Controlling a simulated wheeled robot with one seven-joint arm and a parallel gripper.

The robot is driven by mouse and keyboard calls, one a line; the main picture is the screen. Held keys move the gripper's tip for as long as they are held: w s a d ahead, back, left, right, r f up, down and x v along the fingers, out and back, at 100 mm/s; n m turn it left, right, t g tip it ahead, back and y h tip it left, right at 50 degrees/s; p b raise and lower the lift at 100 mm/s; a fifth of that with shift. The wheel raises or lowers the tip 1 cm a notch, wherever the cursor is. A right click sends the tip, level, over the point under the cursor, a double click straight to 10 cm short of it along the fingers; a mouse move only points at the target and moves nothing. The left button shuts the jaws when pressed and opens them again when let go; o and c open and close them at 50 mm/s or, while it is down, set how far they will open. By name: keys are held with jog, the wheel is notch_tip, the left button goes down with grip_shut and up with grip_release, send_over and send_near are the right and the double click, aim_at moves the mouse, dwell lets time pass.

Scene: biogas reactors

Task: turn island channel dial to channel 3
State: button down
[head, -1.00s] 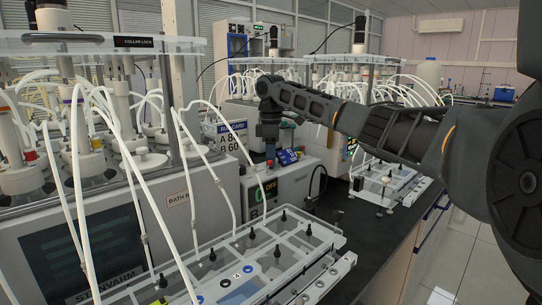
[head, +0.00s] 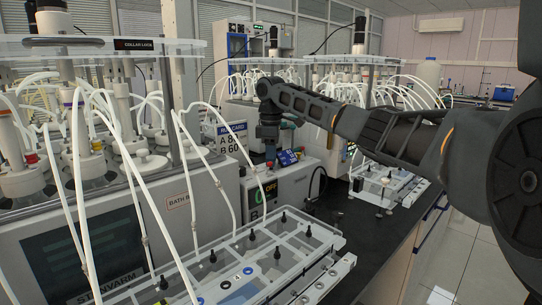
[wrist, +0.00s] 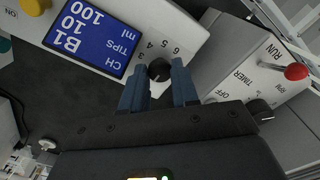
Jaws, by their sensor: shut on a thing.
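The channel dial (wrist: 159,70) is a small round black knob on a pale panel, with the digits 3, 4, 5 and 6 printed around it, upside down in the wrist view. My gripper (wrist: 158,90) has its two blue-grey fingers on either side of the dial and is shut on it. I cannot make out which digit the dial points to. A blue display (wrist: 90,35) beside it reads CH B1, TIPS 10, 100 ml. In the head view my gripper (head: 270,158) reaches down at the unit with the small blue display (head: 289,157); the dial is hidden there.
A timer box with a red-tipped RUN lever (wrist: 295,72) stands close right of my fingers in the wrist view. In the head view, a clear-lidded tray (head: 265,255) and white tubes (head: 130,160) fill the front.

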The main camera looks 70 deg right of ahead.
jog(key=m+p, duration=0.2)
jog(key=p, duration=0.1)
jog(key=m+p, duration=0.1)
jog(key=shift+a+r+m+p, duration=0.1)
jog(key=shift+r+m+p, duration=0.15)
jog(key=shift+m+p, duration=0.05)
jog(key=m+p, duration=0.3)
jog(key=shift+f+m+p, duration=0.1)
jog(key=shift+m+p, duration=0.25)
jog(key=shift+m, duration=0.05)
jog(key=m+p, duration=0.1)
jog(key=m, duration=0.3)
jog(key=shift+f, duration=0.2)
jog(key=shift+m, duration=1.8)
jog(key=c, duration=1.1)
grip_release()
jog(key=shift+r, duration=0.1)
